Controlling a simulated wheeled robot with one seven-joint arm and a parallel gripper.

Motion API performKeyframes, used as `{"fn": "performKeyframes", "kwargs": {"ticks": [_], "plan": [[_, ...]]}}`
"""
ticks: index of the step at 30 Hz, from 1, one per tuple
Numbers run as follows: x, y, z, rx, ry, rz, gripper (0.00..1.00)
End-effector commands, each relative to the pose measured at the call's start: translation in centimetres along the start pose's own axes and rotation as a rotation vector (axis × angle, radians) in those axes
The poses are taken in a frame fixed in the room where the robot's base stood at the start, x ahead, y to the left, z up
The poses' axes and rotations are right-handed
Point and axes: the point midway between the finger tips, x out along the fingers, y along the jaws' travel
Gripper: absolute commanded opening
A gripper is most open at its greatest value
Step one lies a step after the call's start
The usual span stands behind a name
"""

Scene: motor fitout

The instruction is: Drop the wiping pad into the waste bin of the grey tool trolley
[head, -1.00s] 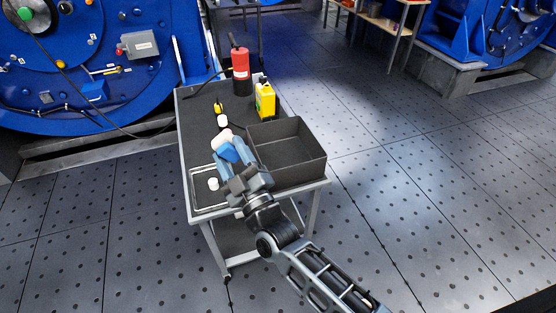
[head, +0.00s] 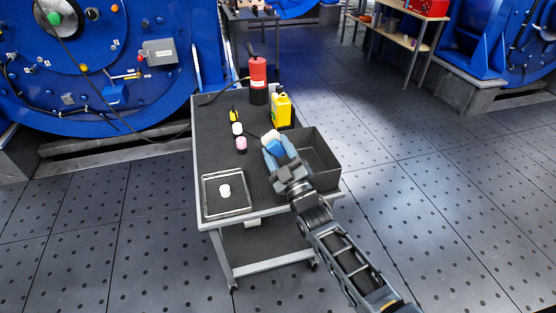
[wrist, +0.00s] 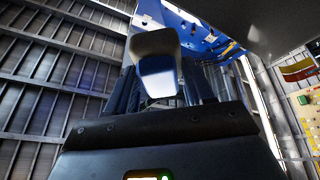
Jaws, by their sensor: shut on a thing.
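The wiping pad (head: 269,136) is a small pale block with a blue part. The pad also shows between the fingers in the wrist view (wrist: 156,45). The waste bin (head: 325,170) is a dark, open-topped box on the right side of the grey tool trolley (head: 210,125). My gripper and wrist hide the bin's left part. I cannot tell whether the pad is over the opening or just outside the wall.
A shallow tray (head: 240,206) with a white cylinder (head: 225,190) is at the trolley's near left. A pink item (head: 241,144), a white item (head: 237,128), a yellow bottle (head: 281,110) and a red cylinder (head: 258,80) stand on the top. The blue machine (head: 150,85) is behind.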

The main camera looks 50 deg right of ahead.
Motion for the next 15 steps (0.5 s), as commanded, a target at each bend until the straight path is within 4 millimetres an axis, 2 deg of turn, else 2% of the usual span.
{"fn": "performKeyframes", "kwargs": {"ticks": [6, 15], "plan": [[-1.0, -1.8, 2.1, 0.000, -0.001, -0.001, 0.28], [-1.1, -2.0, 2.2, -0.001, 0.000, 0.000, 0.28]]}}
